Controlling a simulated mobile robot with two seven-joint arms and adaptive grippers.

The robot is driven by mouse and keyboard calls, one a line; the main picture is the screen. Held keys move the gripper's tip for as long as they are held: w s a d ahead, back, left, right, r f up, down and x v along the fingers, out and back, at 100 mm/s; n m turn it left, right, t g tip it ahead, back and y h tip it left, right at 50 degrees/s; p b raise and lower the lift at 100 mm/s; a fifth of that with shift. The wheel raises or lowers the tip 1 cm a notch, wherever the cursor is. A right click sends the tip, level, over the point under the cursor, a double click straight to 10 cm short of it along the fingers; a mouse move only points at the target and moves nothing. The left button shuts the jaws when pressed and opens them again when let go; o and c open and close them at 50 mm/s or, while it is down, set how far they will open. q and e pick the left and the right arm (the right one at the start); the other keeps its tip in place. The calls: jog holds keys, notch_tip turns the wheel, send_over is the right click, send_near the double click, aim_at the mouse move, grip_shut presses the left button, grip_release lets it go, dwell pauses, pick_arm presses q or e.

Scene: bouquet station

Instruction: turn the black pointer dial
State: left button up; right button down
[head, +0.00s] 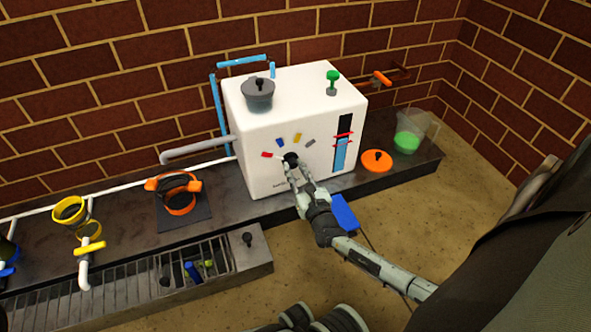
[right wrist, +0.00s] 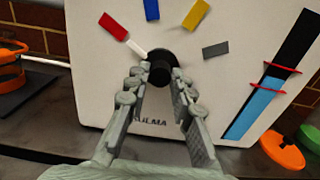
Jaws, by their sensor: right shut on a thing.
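The black pointer dial (head: 291,157) is on the front face of a white boxy machine (head: 262,128). In the right wrist view the dial (right wrist: 160,58) has a white pointer (right wrist: 137,48) directed up and left, toward the red mark (right wrist: 112,27). Blue (right wrist: 151,9), yellow (right wrist: 196,15) and grey (right wrist: 215,50) marks follow clockwise around it. My right gripper (head: 292,166) is at the dial, its fingers on both sides and shut on it.
A gauge with blue fill (head: 340,155) and red clips is right of the dial. A grey pot (head: 258,94) sits on top. A grey pipe (head: 195,150) leaves its left side.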

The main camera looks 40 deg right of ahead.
jog(key=shift+m, duration=0.3)
jog(key=m, duration=1.1)
jog(key=shift+m, duration=0.4)
jog(key=m, duration=1.1)
jog(key=shift+m, duration=0.4)
jog(key=c, duration=1.3)
grip_release()
jog(key=shift+s, duration=0.1)
